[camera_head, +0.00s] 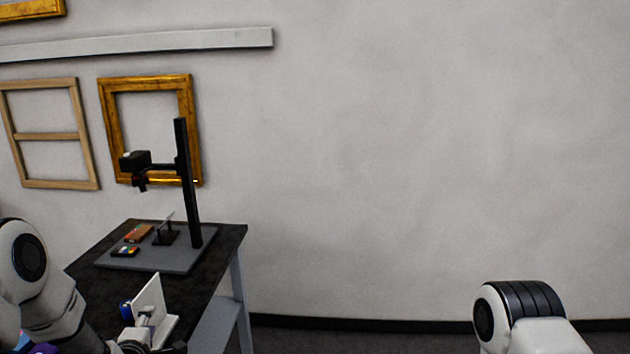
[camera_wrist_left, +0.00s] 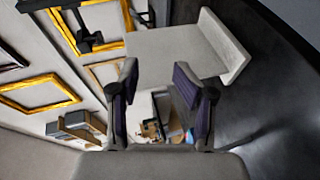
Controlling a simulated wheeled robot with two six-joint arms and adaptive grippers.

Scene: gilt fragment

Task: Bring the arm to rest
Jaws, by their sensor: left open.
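My left arm comes in at the lower left of the head view. My left gripper (camera_head: 135,338) is at the bottom edge, partly cut off, close to a white L-shaped stand (camera_head: 150,292) at the table's near end. In the left wrist view the two fingers of the left gripper (camera_wrist_left: 156,72) are apart with nothing held between them. The white stand (camera_wrist_left: 238,58) shows just beyond the fingertips; I cannot tell whether they touch it. Of my right arm, only a white and black joint shows at lower right in the head view; its gripper is out of frame.
The dark table (camera_head: 95,290) carries a grey copy stand base (camera_head: 185,258) with a black upright post (camera_head: 187,190) and small colored items. Gilt frames (camera_head: 191,120) hang on the wall behind. The space right of the table is clear.

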